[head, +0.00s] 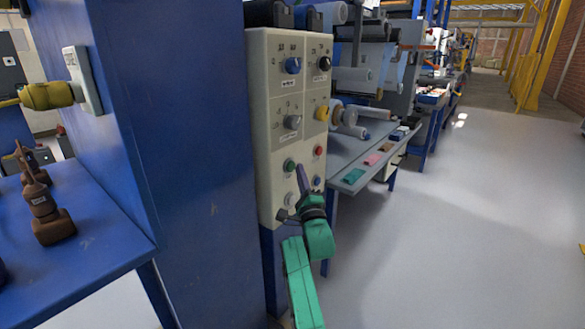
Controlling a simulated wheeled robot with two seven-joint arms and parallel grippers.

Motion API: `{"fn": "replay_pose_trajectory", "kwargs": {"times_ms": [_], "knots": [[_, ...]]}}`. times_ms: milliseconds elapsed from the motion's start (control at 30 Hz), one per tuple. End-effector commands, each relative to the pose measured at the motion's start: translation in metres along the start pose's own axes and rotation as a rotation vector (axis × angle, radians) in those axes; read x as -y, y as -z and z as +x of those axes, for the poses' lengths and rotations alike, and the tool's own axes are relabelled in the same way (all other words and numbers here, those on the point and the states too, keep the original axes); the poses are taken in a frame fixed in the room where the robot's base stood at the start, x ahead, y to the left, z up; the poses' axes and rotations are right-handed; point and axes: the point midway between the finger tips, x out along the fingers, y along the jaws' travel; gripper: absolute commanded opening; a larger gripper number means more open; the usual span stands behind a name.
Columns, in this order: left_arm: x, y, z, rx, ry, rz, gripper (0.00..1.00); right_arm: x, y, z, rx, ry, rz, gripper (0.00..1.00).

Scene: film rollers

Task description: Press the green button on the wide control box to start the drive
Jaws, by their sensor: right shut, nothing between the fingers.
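The wide control box (262,120) is a tall beige panel on a blue stand in the middle of the head view. Its green button (289,165) is in the lower left part of the panel, and a red button (318,150) is to its right. My right gripper (303,177) is shut and empty in front of the lower panel. Its tip appears just right of and slightly below the green button; I cannot tell whether it touches the panel. The gripper partly hides the lowest controls. My left gripper is not in view.
Blue, black, grey and yellow knobs sit above the buttons. A blue cabinet wall (195,150) stands left of the box. A grey table (345,180) with small coloured pieces and rollers is close on the right. Open grey floor (460,220) lies further right.

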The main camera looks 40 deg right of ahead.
Motion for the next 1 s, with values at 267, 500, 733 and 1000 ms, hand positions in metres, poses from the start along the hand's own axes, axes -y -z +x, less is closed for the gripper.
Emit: {"fn": "replay_pose_trajectory", "kwargs": {"times_ms": [267,500,733,1000], "knots": [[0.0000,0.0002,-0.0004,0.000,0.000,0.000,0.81,-0.0025,-0.0025,0.0030,0.000,-0.001,0.000,0.00],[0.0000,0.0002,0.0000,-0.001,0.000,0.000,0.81,-0.0029,-0.0029,0.0037,0.000,0.000,0.000,0.00],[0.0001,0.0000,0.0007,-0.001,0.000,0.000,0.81,-0.0042,-0.0043,0.0057,0.000,0.000,0.000,0.00],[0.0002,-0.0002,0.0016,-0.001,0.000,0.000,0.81,-0.0065,-0.0059,0.0078,0.000,-0.001,0.001,0.00]]}}
